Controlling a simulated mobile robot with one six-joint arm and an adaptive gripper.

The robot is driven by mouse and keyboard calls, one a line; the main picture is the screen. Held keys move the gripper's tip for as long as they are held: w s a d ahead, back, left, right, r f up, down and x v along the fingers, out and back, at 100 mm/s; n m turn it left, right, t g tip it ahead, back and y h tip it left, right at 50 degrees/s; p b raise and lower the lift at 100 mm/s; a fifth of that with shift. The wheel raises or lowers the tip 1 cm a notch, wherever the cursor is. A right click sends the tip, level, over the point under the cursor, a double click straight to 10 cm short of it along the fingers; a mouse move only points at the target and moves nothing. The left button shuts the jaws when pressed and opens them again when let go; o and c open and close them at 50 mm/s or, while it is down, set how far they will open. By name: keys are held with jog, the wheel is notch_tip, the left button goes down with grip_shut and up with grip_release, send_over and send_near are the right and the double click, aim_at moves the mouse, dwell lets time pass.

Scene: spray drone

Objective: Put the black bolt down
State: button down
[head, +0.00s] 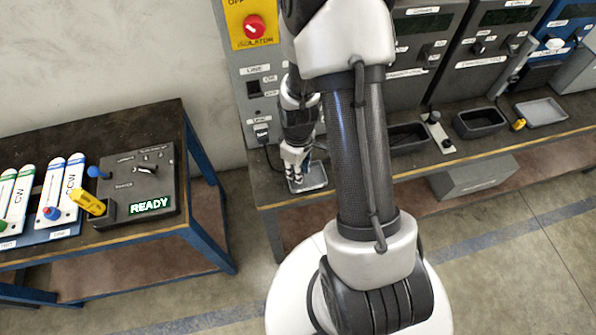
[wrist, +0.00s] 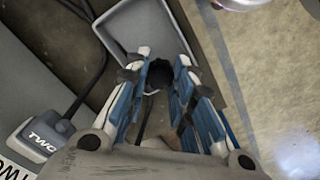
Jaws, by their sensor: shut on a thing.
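My gripper (head: 295,172) points down over a small grey tray (head: 317,178) at the left end of the long bench. In the wrist view, my gripper (wrist: 165,68) is shut on the black bolt (wrist: 160,76); its dark round end shows between the blue-padded fingers. The grey tray also shows in the wrist view (wrist: 112,40), with its raised rim around and beyond the fingertips. The bolt is not clearly visible in the head view. I cannot tell whether it touches the tray floor.
A grey control panel (head: 256,110) with a red isolator knob and a cabled plug stands behind the tray. Dark bins (head: 480,122) and another grey tray (head: 541,111) lie further right on the bench. A separate table at left holds a tester box (head: 148,185) reading READY.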

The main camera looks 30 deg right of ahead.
jog(key=shift+f, duration=0.4)
jog(key=shift+f, duration=0.2)
jog(key=c, duration=1.4)
grip_release()
jog(key=shift+o, duration=0.2)
jog(key=shift+r, duration=0.1)
